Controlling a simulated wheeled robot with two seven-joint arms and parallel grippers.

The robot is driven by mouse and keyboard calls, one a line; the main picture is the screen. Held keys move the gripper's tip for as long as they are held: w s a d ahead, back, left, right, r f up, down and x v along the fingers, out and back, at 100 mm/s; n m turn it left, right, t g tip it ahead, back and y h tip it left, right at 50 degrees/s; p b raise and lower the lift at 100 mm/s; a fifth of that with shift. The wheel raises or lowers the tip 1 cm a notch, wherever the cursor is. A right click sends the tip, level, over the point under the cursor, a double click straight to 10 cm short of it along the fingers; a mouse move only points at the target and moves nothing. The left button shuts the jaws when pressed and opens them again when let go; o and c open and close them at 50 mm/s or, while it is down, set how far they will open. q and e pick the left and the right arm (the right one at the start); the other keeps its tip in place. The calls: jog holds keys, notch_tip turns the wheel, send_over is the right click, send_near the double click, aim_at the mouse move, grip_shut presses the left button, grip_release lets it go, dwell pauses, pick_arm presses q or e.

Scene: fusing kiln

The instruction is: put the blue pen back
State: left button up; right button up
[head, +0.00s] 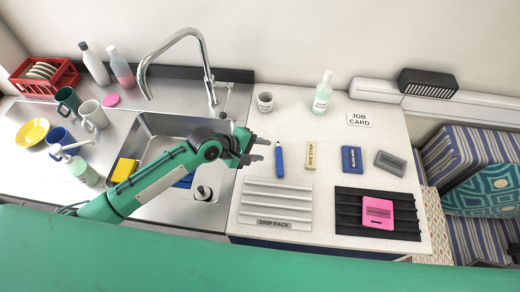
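The blue pen (279,160) lies on the white speckled counter, pointing away from me, with its narrow tip at the far end. My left gripper (266,150) reaches in over the sink's right edge, just left of the pen. Its two fingers are apart, with nothing seen between them, and point toward the pen. A small gap seems to show between fingertips and pen; I cannot tell the gripper's height above the counter. My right gripper is not in view.
A wipe strip (310,155), blue block (352,159) and grey block (390,163) lie right. The drip rack (272,222) and black mat (348,222) are nearer.

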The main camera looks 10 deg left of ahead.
pick_arm(q)
jog(key=b+v, duration=0.2)
jog(key=v, duration=0.9)
jog(key=shift+s+a, duration=0.2)
jog(key=shift+a, duration=0.05)
jog(key=shift+r, duration=0.15)
